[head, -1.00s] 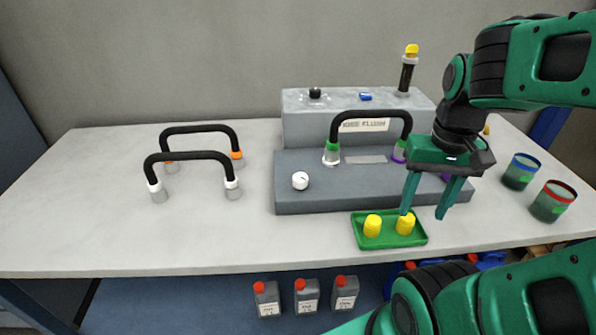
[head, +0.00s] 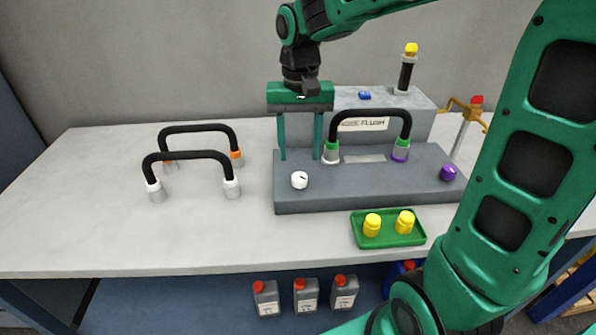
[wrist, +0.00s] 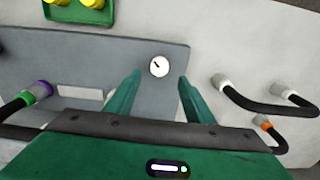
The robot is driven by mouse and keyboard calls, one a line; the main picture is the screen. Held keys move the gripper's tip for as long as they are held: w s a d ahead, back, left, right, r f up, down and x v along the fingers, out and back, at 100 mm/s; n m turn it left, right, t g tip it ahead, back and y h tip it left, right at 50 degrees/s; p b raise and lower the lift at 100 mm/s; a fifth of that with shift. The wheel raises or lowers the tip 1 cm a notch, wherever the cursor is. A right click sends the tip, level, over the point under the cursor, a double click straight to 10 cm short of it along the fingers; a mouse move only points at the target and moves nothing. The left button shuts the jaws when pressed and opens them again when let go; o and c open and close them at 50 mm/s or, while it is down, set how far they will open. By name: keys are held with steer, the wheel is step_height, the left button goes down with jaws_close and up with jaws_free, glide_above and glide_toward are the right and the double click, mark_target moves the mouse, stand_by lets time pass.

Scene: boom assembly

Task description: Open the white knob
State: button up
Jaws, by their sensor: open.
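The white knob (head: 299,180) sits on the left part of the grey base plate (head: 330,200), with a dark mark on its face. My gripper (head: 299,158) is open and empty, pointing down above and behind the knob in the head view. In the wrist view the knob (wrist: 159,66) shows between the two fingers of my gripper (wrist: 158,85), a little beyond their tips. The fingers do not appear to touch it.
A black hose (head: 370,116) with green and purple ends arches right of my gripper. A purple knob (head: 447,173) is at the plate's right. A green tray (head: 416,238) with yellow caps lies in front. Two black hoses (head: 188,155) stand left. The table's front left is clear.

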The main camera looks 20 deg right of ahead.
mark_target(300, 176)
step_height(300, 176, down, 7)
steer(key=shift+f, duration=0.1)
stand_by(0.4)
steer(key=c, duration=1)
